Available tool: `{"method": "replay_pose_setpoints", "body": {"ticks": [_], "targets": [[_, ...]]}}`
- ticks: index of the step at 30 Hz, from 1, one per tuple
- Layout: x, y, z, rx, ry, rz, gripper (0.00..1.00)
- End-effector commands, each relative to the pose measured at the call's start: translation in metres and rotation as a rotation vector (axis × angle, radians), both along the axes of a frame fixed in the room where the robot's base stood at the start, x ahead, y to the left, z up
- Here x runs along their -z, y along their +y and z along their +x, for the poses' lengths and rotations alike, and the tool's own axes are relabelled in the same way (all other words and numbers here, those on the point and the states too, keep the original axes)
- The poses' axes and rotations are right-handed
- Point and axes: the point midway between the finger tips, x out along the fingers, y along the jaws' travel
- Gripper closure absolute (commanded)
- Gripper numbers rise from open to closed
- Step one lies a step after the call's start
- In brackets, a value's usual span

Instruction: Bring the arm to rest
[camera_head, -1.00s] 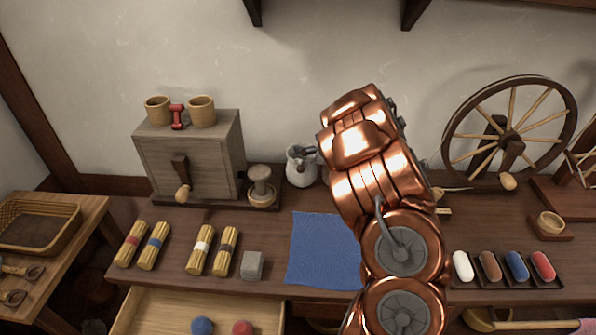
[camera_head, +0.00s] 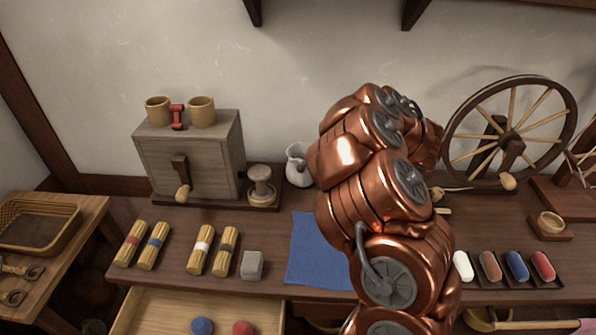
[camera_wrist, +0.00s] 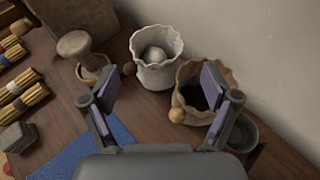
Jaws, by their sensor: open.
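My gripper (camera_wrist: 165,105) shows in the wrist view with its two fingers spread apart and nothing between them. It hangs above the table near a white frilled pot (camera_wrist: 155,75) with a pale round thing inside and a brown frilled pot (camera_wrist: 188,95) with a dark inside. The right finger overlaps the brown pot in the picture; I cannot tell whether they touch. In the head view my copper arm rises over the table and hides the gripper. The white pot (camera_head: 297,165) shows there just left of the arm.
A blue cloth (camera_head: 315,255) lies partly behind my arm. A wooden crank box (camera_head: 190,155) with two cups stands left, near straw bundles (camera_head: 200,250) and a grey block (camera_head: 252,265). A spinning wheel (camera_head: 510,135) and a tray of coloured rolls (camera_head: 505,283) are right. An open drawer (camera_head: 160,305) juts out in front.

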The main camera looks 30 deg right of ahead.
Motion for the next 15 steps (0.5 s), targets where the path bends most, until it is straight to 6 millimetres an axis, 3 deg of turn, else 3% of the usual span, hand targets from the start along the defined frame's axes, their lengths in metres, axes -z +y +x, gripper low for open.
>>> {"method": "replay_pose_setpoints", "body": {"ticks": [11, 15], "targets": [[-0.001, 0.0, 0.001, 0.001, 0.0, 0.0, 0.13], [-0.013, -0.005, 0.007, 0.051, 0.004, 0.005, 0.13]]}}
